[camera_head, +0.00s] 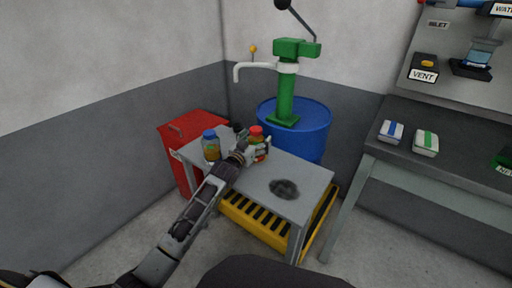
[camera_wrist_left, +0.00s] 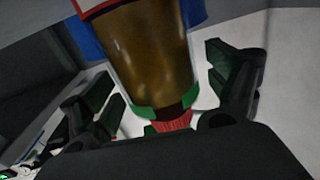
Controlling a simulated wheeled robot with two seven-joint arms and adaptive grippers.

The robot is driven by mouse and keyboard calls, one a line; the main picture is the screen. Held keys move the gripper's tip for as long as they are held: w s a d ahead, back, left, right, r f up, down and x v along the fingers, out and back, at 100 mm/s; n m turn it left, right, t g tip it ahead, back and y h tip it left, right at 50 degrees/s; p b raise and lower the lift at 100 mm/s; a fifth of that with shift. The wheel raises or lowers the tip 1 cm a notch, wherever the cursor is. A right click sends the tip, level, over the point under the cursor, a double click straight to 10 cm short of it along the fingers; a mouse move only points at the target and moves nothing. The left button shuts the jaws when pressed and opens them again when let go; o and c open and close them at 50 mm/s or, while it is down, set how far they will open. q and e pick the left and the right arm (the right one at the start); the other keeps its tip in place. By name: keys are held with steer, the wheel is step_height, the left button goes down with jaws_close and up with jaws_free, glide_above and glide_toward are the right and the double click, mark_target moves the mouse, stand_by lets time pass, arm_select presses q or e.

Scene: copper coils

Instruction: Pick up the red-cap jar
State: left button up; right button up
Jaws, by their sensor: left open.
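The red-cap jar (camera_head: 257,134) stands on the small grey table, near its back edge. My left gripper (camera_head: 258,149) is at the jar in the head view, its arm reaching in from the lower left. In the left wrist view the jar (camera_wrist_left: 150,55) fills the middle, brown inside with green bits near its red cap (camera_wrist_left: 170,124). The open fingers of my left gripper (camera_wrist_left: 165,85) lie on either side of the jar, with visible gaps. Part of the jar is hidden by the gripper in the head view. My right gripper is not in view.
A blue-cap jar (camera_head: 211,147) stands to the left on the grey table (camera_head: 245,184). A dark object (camera_head: 237,127) sits behind, close to the gripper. A dark round patch (camera_head: 284,189) marks the table's right part. A blue drum (camera_head: 312,130) with a green pump stands behind.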

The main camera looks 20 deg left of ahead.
mark_target(256, 129)
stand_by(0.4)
arm_select(q)
steer(key=c, duration=1.5)
steer(key=shift+o, duration=0.2)
steer(key=shift+r, duration=0.1)
steer(key=shift+r+p, duration=0.4)
steer(key=shift+r, duration=0.4)
step_height(256, 129, up, 6)
steer(key=shift+r+p, duration=0.15)
steer(key=shift+p, duration=1.1)
steer(key=shift+r+p, duration=0.4)
steer(key=shift+r, duration=0.65)
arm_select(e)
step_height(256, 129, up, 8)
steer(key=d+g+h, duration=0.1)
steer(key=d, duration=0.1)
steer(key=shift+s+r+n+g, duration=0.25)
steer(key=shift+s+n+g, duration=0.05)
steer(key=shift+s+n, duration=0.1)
